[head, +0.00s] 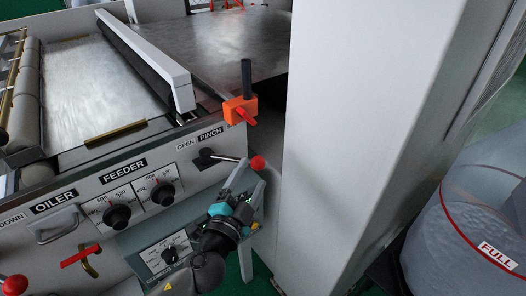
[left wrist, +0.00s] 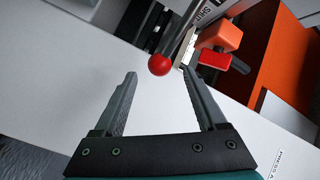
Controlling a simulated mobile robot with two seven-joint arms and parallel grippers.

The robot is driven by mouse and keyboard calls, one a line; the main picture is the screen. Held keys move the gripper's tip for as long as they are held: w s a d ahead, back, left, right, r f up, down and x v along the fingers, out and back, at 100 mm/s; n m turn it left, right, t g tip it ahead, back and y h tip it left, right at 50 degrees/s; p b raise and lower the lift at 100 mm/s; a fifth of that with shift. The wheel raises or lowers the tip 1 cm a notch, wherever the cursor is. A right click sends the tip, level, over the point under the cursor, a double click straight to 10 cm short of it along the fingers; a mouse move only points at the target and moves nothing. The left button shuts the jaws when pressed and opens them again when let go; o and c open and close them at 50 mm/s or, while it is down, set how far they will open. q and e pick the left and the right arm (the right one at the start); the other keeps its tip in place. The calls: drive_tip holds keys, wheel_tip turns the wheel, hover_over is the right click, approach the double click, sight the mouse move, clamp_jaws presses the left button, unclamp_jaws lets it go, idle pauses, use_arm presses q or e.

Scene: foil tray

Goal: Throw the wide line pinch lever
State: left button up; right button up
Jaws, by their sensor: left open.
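The pinch lever is a thin rod with a red ball knob (head: 257,163), below the label "OPEN PINCH" on the grey machine panel. The rod runs right from a black pivot (head: 206,158), nearly level and tilted slightly down. My left gripper (head: 253,173) is open and empty, just below the knob. In the left wrist view the knob (left wrist: 161,65) appears between the open fingertips of my left gripper (left wrist: 159,75), near their far ends. I cannot tell whether either finger touches it. My right gripper is not in view.
An orange block (head: 240,110) with a black handle stands above the lever. Feeder knobs (head: 163,193) are to the left; a lower dial (head: 169,255) is below. A tall white cabinet (head: 350,150) stands close on the right. A wrapped bin (head: 460,230) is farther right.

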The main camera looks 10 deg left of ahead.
use_arm(q)
drive_tip(key=w, duration=0.8)
drive_tip(key=shift+w+d, duration=0.35)
clamp_jaws()
idle(1.1)
